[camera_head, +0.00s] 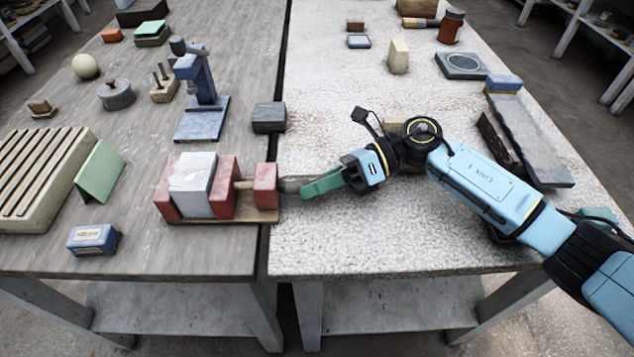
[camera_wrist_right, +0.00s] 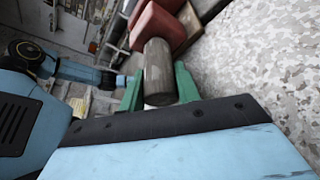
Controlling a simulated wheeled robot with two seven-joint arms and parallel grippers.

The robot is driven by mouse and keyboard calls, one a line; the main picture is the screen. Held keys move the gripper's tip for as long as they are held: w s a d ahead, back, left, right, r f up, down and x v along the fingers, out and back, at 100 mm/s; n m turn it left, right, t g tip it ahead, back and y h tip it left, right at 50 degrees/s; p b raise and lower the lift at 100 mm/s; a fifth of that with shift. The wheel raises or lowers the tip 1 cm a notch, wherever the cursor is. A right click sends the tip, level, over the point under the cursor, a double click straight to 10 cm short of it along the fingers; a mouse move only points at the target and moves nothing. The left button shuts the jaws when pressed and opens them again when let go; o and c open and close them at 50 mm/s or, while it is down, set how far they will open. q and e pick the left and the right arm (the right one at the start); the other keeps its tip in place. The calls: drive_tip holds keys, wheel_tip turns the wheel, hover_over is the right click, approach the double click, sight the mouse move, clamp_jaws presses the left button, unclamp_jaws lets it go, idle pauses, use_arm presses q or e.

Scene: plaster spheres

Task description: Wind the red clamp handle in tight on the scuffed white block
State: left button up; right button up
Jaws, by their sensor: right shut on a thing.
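A red clamp (camera_head: 265,187) lies on a thin wooden base near the right edge of the left table. A scuffed white block (camera_head: 195,178) stands between its two red jaws; whether a small gap is left I cannot tell. A rod runs from the jaws through the red end block to a dull grey-brown cylindrical handle (camera_head: 290,184), which juts over the gap between the tables. My right gripper (camera_wrist_right: 158,90) has its green fingers on both sides of the handle, shut on it, reaching in from the right. My left gripper is not in view.
A blue-and-white box (camera_head: 93,240), a green wedge (camera_head: 99,172) and a slatted tray (camera_head: 38,180) lie left of the clamp. A blue stand (camera_head: 201,120) and a dark grey block (camera_head: 269,117) stand behind it. The right table's front is mostly clear.

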drive_tip(key=o, duration=0.7)
drive_tip(key=shift+w+d, duration=0.1)
drive_tip(key=shift+d, duration=0.05)
drive_tip(key=v, duration=1.2)
drive_tip(key=shift+w+d+r, duration=0.15)
drive_tip(key=shift+d+r, duration=0.05)
drive_tip(key=shift+d, duration=0.35)
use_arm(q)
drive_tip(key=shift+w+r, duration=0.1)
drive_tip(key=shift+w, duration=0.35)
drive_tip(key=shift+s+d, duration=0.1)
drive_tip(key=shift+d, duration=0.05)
